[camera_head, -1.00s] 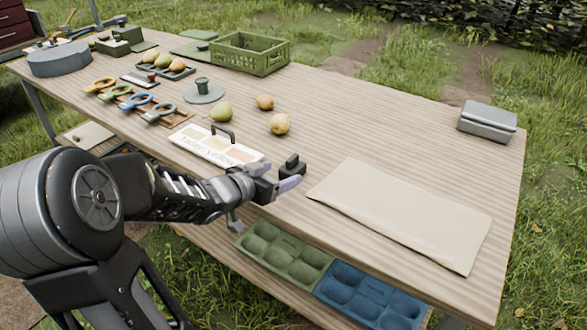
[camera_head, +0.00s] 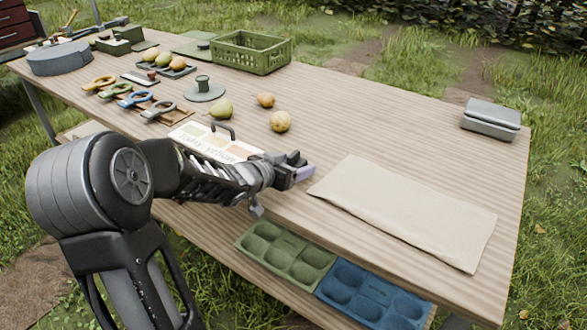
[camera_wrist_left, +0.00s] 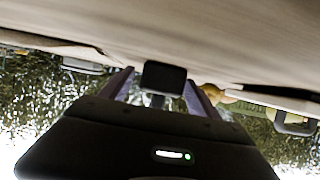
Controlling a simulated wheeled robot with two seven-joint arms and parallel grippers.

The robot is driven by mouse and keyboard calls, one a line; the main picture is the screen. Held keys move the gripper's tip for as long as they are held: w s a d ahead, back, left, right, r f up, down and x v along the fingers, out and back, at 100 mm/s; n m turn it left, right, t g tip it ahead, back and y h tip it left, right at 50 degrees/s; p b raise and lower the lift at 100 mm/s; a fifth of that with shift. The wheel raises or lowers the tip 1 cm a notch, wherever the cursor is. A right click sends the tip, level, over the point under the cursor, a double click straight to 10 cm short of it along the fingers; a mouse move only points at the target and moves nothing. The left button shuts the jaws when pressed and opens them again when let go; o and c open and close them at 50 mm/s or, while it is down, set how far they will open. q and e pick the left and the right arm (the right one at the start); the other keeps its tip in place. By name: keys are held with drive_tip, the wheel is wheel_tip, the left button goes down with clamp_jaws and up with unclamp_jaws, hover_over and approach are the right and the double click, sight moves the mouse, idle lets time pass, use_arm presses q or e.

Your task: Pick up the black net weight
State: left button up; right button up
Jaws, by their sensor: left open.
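The black net weight (camera_head: 294,157) is a small dark block near the table's front edge, just left of the beige cloth, partly hidden by my left gripper (camera_head: 296,167). In the left wrist view the weight (camera_wrist_left: 163,77) shows as a dark block with a narrower part, between the two purple fingers of my left gripper (camera_wrist_left: 158,88). The fingers are open, with a gap visible on either side of the weight. Whether either finger touches it cannot be told. My right gripper is not in view.
The beige cloth (camera_head: 405,213) lies right of the gripper. A colour card with a handle (camera_head: 215,144) lies left, close to my arm. Green (camera_head: 285,252) and blue trays (camera_head: 372,297) sit below.

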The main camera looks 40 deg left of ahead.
use_arm(q)
drive_tip(key=shift+c, duration=0.3)
drive_tip(key=shift+r, duration=0.1)
clamp_jaws()
idle(0.8)
